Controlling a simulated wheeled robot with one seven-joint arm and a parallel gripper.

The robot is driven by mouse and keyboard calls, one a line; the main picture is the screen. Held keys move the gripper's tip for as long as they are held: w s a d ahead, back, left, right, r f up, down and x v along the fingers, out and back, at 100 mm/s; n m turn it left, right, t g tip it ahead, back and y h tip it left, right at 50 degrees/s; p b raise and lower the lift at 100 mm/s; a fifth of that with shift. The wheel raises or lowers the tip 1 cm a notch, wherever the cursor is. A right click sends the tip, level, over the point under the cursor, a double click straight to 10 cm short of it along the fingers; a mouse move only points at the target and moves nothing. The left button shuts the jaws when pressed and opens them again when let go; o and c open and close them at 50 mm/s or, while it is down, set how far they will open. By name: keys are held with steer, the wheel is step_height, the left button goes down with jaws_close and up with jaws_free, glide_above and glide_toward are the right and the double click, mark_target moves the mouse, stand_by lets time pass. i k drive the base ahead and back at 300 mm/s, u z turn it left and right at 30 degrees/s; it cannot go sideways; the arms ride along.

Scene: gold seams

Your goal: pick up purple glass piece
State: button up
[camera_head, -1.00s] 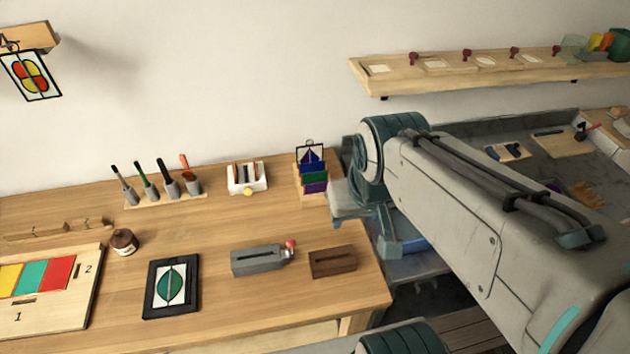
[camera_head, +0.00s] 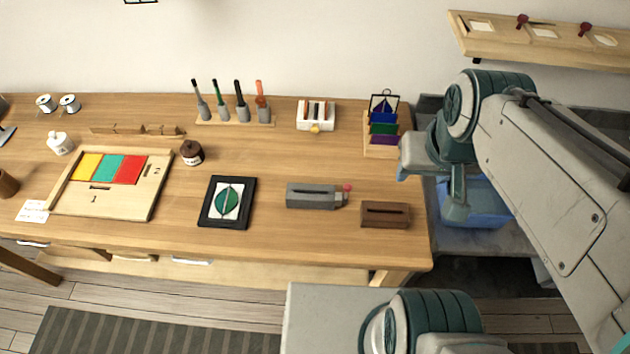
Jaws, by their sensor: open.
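The purple glass piece (camera_head: 382,141) stands lowest and frontmost in a small wooden rack (camera_head: 368,148) at the right end of the workbench. A green piece (camera_head: 383,128) and a blue piece (camera_head: 383,117) stand behind it, with a small picture card (camera_head: 384,101) at the back. My gripper (camera_head: 430,190) hangs just right of the rack, near the bench's right edge. Its two fingers are spread, and nothing shows between them. It is apart from the purple piece in the picture; their exact distance is hard to judge.
A grey slotted block (camera_head: 312,196) with a red knob and a brown slotted block (camera_head: 386,214) lie in front of the rack. A white holder (camera_head: 316,116) stands left of it. A blue bin (camera_head: 478,205) is below, right of the bench. Bench between holder and blocks is clear.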

mark_target(379, 139)
steer(key=z, duration=0.05)
steer(key=k, duration=1)
steer(key=u, duration=1.35)
steer(key=i, duration=1.05)
steer(key=z, duration=1.35)
